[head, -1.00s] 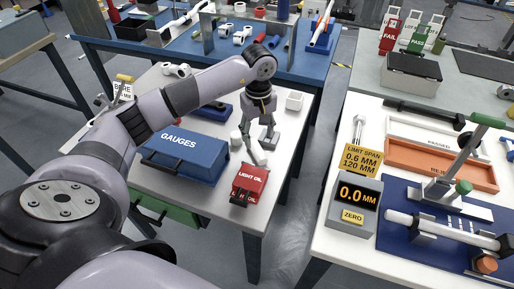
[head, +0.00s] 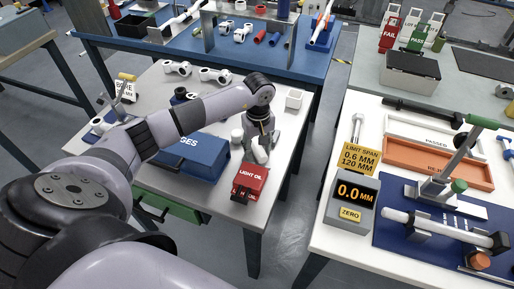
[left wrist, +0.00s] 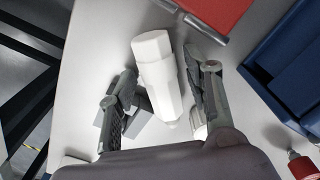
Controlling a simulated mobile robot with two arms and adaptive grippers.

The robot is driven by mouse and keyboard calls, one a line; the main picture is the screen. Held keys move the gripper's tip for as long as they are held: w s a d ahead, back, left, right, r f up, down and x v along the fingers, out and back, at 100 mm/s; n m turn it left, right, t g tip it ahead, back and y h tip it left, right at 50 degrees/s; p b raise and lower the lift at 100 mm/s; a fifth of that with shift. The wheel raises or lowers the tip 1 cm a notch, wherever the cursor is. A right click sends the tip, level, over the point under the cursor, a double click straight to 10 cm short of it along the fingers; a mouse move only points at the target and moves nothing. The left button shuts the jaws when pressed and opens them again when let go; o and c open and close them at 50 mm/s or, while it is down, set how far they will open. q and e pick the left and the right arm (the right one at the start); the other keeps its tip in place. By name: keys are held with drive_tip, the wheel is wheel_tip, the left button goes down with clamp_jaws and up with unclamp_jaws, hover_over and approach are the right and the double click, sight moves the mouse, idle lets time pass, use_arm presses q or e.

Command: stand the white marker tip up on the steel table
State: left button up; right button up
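The white marker (left wrist: 157,75) lies between the two fingers of my left gripper (left wrist: 166,80) in the left wrist view. Its wide end is toward the fingertips and its narrow end toward the palm. The fingers are apart, with a thin gap showing on the right side of the marker. In the head view my left gripper (head: 262,148) is low over the steel table (head: 215,215), and part of the marker (head: 258,154) shows by its fingers. Whether the marker stands or leans is hard to tell. My right gripper is not in view.
A red light oil can (head: 250,182) stands close in front of the gripper. A blue gauges box (head: 200,158) is to the left, and a small white container (head: 237,136) between.

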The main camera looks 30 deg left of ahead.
sight(258, 147)
use_arm(q)
clamp_jaws()
idle(0.3)
wheel_tip(258, 147, up, 20)
drive_tip(key=b, duration=0.2)
idle(0.5)
drive_tip(key=c, duration=0.5)
unclamp_jaws()
clamp_jaws()
